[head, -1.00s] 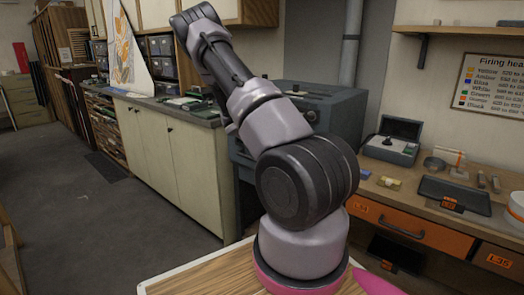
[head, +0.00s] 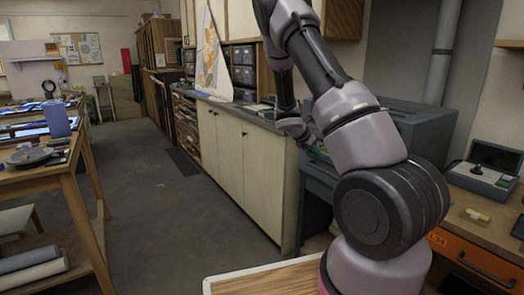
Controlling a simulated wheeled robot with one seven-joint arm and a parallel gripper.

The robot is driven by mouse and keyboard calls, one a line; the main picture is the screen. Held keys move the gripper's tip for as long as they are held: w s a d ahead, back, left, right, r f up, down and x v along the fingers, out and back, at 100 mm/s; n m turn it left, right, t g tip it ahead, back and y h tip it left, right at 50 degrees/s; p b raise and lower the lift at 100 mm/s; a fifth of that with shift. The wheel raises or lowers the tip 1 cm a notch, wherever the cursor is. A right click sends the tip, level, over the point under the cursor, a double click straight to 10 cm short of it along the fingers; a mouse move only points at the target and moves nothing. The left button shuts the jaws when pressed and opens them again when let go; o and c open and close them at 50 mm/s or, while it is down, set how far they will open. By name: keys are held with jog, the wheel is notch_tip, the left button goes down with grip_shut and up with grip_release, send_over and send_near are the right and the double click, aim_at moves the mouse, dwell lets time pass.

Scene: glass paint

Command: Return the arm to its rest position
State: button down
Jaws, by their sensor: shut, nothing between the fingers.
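My arm (head: 365,135) rises from its base at the lower right of the head view and bends at the top edge. Its far links (head: 284,85) hang down behind the upper arm, over the counter edge. The lowest visible part is a grey wrist link near the counter front. My gripper's fingers cannot be made out; they are hidden behind the arm. Nothing is seen held.
A wooden worktable (head: 75,185) with glass pieces stands at the left. Cream cabinets (head: 235,165) with a cluttered counter run behind the arm. A grey machine (head: 410,130) and a bench with an orange drawer (head: 475,262) stand at the right. The grey floor (head: 165,235) is open.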

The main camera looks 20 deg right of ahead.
jog(key=s+a+r+m+y, duration=0.2)
jog(key=s+a+r+m, duration=0.2)
jog(key=s+r+m, duration=0.4)
jog(key=s+a+r+m+y, duration=0.35)
jog(key=r+m, duration=0.25)
jog(key=r, duration=0.4)
jog(key=s+a+r+m+t+y, duration=0.2)
jog(key=s+a+r+m, duration=0.4)
jog(key=s, duration=0.4)
jog(key=s+a+r+m+t+y, duration=0.2)
jog(key=s+a+r+m, duration=0.3)
jog(key=s+a, duration=0.4)
jog(key=shift+s+a+r+m+y, duration=0.15)
jog(key=shift+s+r+m+y, duration=0.25)
jog(key=shift+s+r+y, duration=0.2)
